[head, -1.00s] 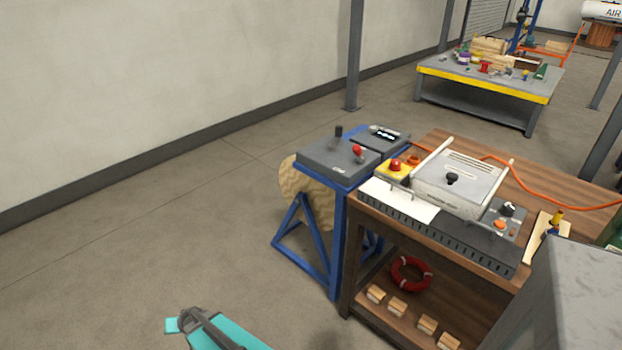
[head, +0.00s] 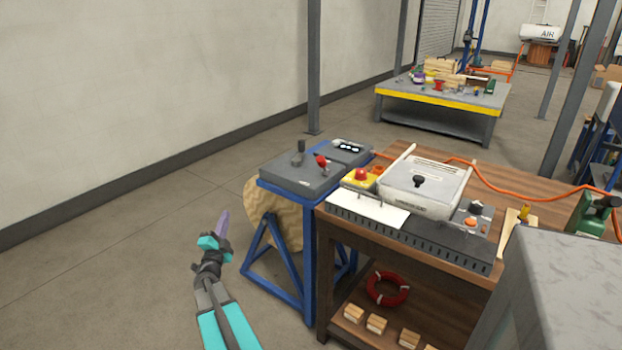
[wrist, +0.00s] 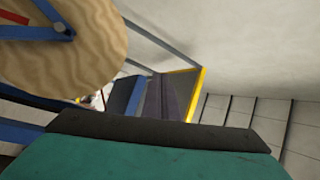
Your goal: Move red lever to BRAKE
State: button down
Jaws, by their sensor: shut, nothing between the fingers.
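The red lever (head: 321,161) has a red knob and rises from a dark grey control box (head: 300,178) on a blue stand. A black lever (head: 299,153) stands on the same box, to its left. The box's lettering is too small to read. My gripper (head: 224,221) is in the lower left of the head view, left of the stand and apart from the box. It is shut and empty, with its tip pointing up. The wrist view shows neither lever; a pale wooden disc (wrist: 70,50) fills its upper left.
A yellow box with a red button (head: 361,176) sits right of the levers, on a wooden bench (head: 338,228). A blue frame (head: 305,250) holds up the control box. A grey pillar (head: 314,70) stands behind. The floor left of the stand is clear.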

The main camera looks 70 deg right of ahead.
aim_at(319, 164)
jog(key=s+d+r+m+g+b, duration=0.1)
jog(key=s+d+r+m+g, duration=0.1)
jog(key=s+m+g, duration=0.2)
jog(key=s+d+r+m+g+h, duration=0.1)
jog(key=s+d+r+m+g, duration=0.2)
jog(key=s+m+g, duration=0.2)
jog(key=s+d+r+m+g+b, duration=0.1)
jog(key=s+m+g, duration=0.4)
jog(key=s, duration=0.6)
jog(key=shift+s+d+r+g+h+b, duration=0.35)
jog(key=shift+d+r+g, duration=0.55)
jog(key=shift+g, duration=0.3)
jog(key=shift+d+r, duration=0.1)
jog(key=p+x, duration=0.2)
jog(key=x, duration=1.1)
jog(key=shift+d+r, duration=0.15)
jog(key=shift+r, duration=0.05)
jog(key=shift+s, duration=0.1)
jog(key=shift+s+d+r, duration=0.1)
jog(key=shift+s+r, duration=0.05)
